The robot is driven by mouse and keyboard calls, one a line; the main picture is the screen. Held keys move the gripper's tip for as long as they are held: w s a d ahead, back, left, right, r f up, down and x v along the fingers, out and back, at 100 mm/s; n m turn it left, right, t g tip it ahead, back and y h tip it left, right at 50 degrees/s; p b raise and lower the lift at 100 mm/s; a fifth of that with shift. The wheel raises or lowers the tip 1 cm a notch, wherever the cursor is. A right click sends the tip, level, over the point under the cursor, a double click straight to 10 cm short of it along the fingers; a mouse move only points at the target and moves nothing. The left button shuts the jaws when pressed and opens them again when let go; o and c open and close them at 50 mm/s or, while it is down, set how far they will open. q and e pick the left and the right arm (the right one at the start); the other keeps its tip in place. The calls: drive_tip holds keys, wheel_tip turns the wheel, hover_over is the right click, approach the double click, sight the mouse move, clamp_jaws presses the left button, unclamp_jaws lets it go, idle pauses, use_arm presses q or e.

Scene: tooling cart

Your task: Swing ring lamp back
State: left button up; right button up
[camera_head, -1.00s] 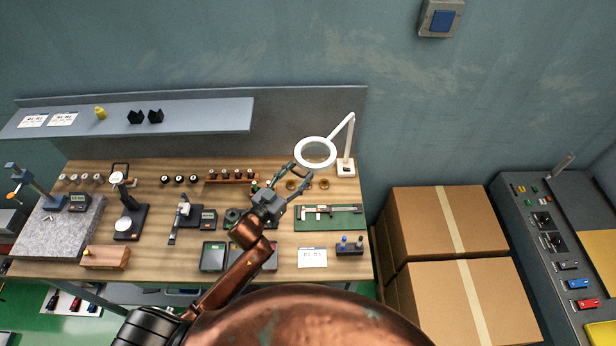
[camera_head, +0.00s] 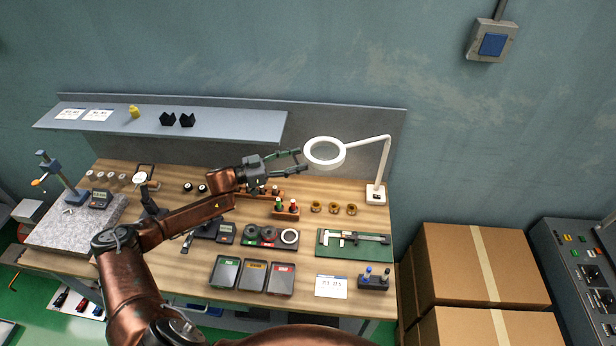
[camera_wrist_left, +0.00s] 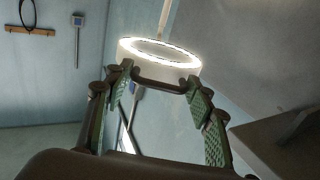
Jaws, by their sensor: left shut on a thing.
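The ring lamp (camera_head: 341,153) has a white ring on a thin white arm and a white base (camera_head: 376,194) at the bench's back right. The ring hangs above the bench, left of its base, in front of the grey back panel. My left gripper (camera_head: 298,160) reaches it from the left and is shut on it at the ring's left side. In the left wrist view the lit ring (camera_wrist_left: 190,66) is just beyond my left fingertips (camera_wrist_left: 160,77), with a dark curved bar between them. The exact contact is hard to see. My right gripper is not in view.
The wooden bench (camera_head: 300,230) carries brass rings (camera_head: 333,208), a caliper on a green mat (camera_head: 354,243), dark trays (camera_head: 253,276) and a granite plate (camera_head: 75,225). A shelf (camera_head: 230,125) runs behind my left arm. Cardboard boxes (camera_head: 450,265) stand at right.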

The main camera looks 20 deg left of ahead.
use_arm(q)
drive_tip(key=shift+w+a+f+m+g+h+b, duration=0.15)
drive_tip(key=shift+w+a+m+g+h+b, duration=0.3)
drive_tip(key=shift+w+a+b, duration=0.85)
drive_tip(key=shift+r+b, duration=0.2)
drive_tip(key=shift+b, duration=0.3)
drive_tip(key=shift+r, duration=0.15)
